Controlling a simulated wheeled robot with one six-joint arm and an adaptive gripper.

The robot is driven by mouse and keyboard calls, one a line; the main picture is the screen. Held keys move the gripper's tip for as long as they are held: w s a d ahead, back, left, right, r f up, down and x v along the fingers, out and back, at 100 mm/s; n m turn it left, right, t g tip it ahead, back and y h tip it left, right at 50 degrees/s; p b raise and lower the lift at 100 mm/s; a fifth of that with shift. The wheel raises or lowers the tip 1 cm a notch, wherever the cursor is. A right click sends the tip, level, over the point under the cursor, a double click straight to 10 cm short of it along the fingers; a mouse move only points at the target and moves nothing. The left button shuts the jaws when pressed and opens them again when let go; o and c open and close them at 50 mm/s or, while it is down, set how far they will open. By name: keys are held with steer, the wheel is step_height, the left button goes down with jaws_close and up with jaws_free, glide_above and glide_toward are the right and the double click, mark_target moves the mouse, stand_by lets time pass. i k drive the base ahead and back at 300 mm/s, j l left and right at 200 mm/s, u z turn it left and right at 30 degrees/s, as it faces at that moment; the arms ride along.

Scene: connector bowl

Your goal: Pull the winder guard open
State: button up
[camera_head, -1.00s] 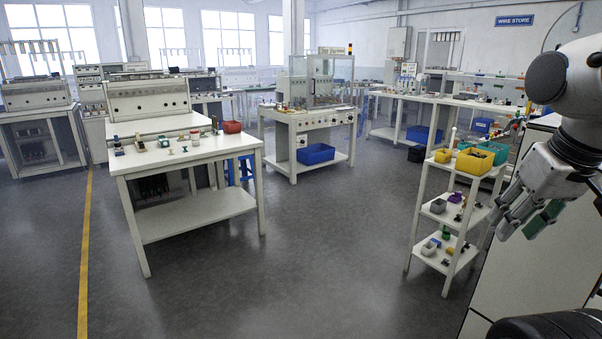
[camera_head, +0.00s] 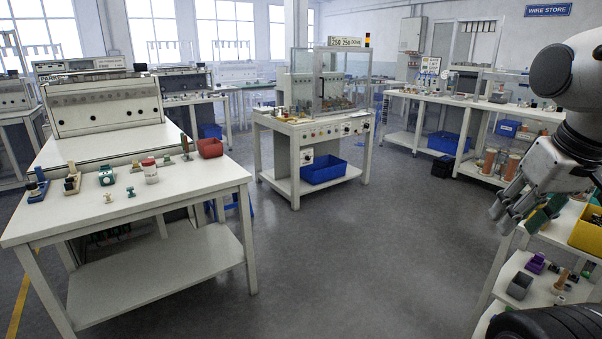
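The winder (camera_head: 297,92) stands on a white bench at the middle back, with a small display on top that seems to read "250 250 DONE". Its clear guard (camera_head: 333,88) has pale frame edges and stands upright around the machine. My gripper (camera_head: 512,208) is at the right edge, close to the camera and far from the guard. A green piece (camera_head: 546,212) shows beside its fingers; I cannot tell whether it is held. The finger gap is not clear.
A white table (camera_head: 215,182) with small parts and a red bin (camera_head: 210,148) stands at the left. A shelf with a yellow bin (camera_head: 588,232) is close at the right. A blue bin (camera_head: 324,169) sits under the winder bench. Open floor (camera_head: 360,240) lies between.

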mark_target(320, 82)
steer(key=i, duration=1.9)
steer(key=i+j, duration=0.1)
steer(key=i, duration=3.8)
steer(key=l+z, duration=0.05)
steer(key=l, duration=0.05)
